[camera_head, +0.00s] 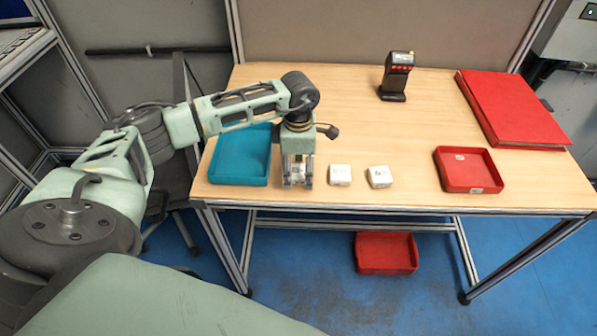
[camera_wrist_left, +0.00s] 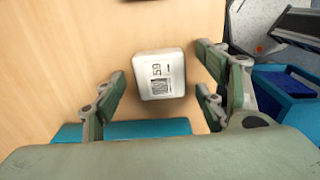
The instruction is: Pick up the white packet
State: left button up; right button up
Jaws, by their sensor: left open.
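A white packet (camera_wrist_left: 160,75) with a barcode and the printed number 59 lies on the wooden table in the left wrist view. My left gripper (camera_head: 297,182) is open, pointing down at the table just right of the teal tray (camera_head: 213,178). In the left wrist view its fingers stand on both sides of the packet, with gaps. In the head view the gripper mostly hides this spot. Two more white packets, a nearer one (camera_head: 340,175) and a farther one (camera_head: 380,177), lie to the gripper's right. My right gripper is not in view.
A dark scanner (camera_head: 396,78) stands at the back of the table (camera_head: 330,110). A large red folder (camera_head: 512,108) and a red tray (camera_head: 468,182) are at the right. Another red bin (camera_head: 386,253) is on the floor below. The table's middle is clear.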

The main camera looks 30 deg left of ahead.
pick_arm(q)
jog(key=shift+c, duration=0.5)
jog(key=c, duration=1.3)
jog(key=shift+r, duration=0.1)
